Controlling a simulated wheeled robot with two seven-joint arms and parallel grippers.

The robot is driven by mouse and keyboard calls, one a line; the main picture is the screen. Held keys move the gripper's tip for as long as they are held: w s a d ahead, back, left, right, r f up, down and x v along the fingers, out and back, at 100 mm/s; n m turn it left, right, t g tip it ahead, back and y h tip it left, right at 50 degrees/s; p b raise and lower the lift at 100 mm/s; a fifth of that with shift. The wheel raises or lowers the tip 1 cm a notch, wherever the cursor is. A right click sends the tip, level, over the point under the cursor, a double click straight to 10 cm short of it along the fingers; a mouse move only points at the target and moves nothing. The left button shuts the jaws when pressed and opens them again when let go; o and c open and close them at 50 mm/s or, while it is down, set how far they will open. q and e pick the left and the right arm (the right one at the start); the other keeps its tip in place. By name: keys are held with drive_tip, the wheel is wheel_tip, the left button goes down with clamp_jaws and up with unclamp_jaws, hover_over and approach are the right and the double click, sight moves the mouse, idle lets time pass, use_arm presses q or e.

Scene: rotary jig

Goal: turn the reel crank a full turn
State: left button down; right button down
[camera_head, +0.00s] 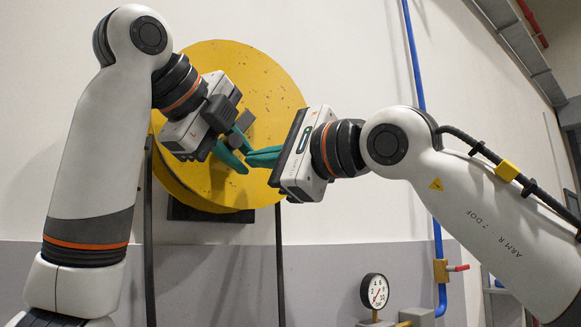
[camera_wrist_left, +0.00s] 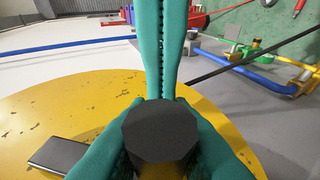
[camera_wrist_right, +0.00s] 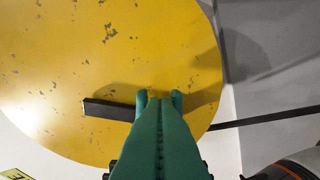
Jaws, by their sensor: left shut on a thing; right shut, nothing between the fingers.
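The yellow reel disc (camera_head: 270,95) stands upright against the wall, with scuffed paint. A dark many-sided crank handle (camera_wrist_left: 160,130) sits between the green fingers of my left gripper (camera_head: 245,161), which is shut on it in front of the disc. A dark flat bar, the crank arm (camera_wrist_right: 108,109), lies across the disc face; its end also shows in the left wrist view (camera_wrist_left: 57,154). My right gripper (camera_head: 250,157) is shut and empty, its fingers pointing left at the disc, very close to the left fingers. Whether the two grippers touch I cannot tell.
Dark stand legs (camera_head: 149,230) reach down below the disc. A blue pipe (camera_head: 415,60) with a red-handled valve (camera_head: 457,268) runs down the wall at right. A pressure gauge (camera_head: 374,291) stands low in front. The wall left of the reel is bare.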

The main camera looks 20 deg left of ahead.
drive_tip(key=shift+s+a+r, duration=0.25)
drive_tip(key=shift+s+a, duration=0.1)
drive_tip(key=shift+s, duration=0.1)
use_arm(q)
drive_tip(key=shift+d, duration=0.1)
use_arm(e)
drive_tip(key=shift+s+a+r, duration=0.3)
drive_tip(key=shift+s+a, duration=0.05)
drive_tip(key=shift+s, duration=0.2)
use_arm(q)
drive_tip(key=c, duration=1.4)
unclamp_jaws()
drive_tip(key=shift+o, duration=0.5)
drive_tip(key=shift+s, duration=0.1)
use_arm(e)
drive_tip(key=shift+a, duration=0.1)
